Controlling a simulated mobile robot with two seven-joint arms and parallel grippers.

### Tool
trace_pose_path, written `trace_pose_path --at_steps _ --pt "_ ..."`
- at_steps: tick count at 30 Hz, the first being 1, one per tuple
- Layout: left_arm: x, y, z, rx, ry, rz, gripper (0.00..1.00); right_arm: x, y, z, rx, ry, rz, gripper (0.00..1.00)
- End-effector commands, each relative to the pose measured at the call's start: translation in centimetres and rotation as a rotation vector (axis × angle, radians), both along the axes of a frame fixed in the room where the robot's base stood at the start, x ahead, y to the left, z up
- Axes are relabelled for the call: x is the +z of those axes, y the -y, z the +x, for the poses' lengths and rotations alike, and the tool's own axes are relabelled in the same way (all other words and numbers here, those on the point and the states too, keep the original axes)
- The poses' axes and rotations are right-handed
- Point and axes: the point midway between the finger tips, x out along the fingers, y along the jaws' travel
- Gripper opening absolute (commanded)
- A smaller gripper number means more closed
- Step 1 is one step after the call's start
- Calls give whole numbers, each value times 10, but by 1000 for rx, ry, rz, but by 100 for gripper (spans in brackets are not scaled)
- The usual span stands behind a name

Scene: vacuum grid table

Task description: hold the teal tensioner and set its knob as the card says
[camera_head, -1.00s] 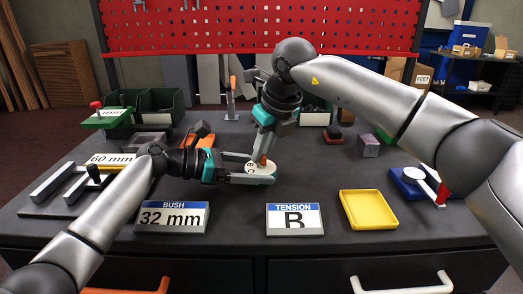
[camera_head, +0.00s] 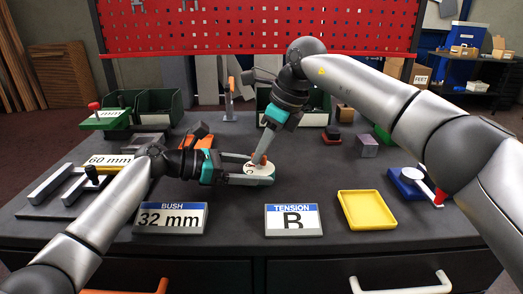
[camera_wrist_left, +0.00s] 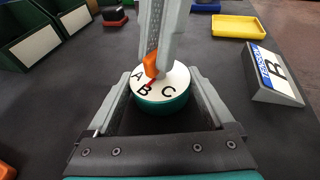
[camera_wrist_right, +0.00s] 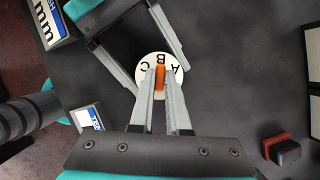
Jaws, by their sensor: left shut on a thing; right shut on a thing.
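The teal tensioner (camera_wrist_left: 162,108) is a round body with a white dial (camera_wrist_left: 177,76) lettered A, B and C and an orange knob (camera_wrist_left: 151,65). My left gripper (camera_head: 248,172) is shut around its teal body, just above the table. My right gripper (camera_head: 261,155) comes from above and is shut on the knob, which also shows in the right wrist view (camera_wrist_right: 160,78). The knob's dark red mark appears to face B in the left wrist view; fingers hide part of the dial. The tension card (camera_head: 293,221) reads B.
A bush card (camera_head: 171,218) reading 32 mm stands front left. A yellow tray (camera_head: 367,210) and a blue block with a white disc (camera_head: 412,180) are on the right. Green bins (camera_head: 155,103) stand behind. Table between cards and tensioner is clear.

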Motion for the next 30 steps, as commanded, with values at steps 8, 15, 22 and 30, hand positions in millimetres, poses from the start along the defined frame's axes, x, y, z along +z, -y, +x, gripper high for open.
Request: trace_pose_path --at_steps 8,15,22,30 --pt "0 -1 1 2 -1 1 56 1 1 0 1 1 -1 0" --pt "0 -1 1 2 -1 1 56 1 1 0 0 0 -1 32" --pt "0 -1 0 2 -1 1 56 0 0 0 1 0 0 45" --pt "0 0 0 1 -1 0 56 11 4 -1 1 2 -1 45"
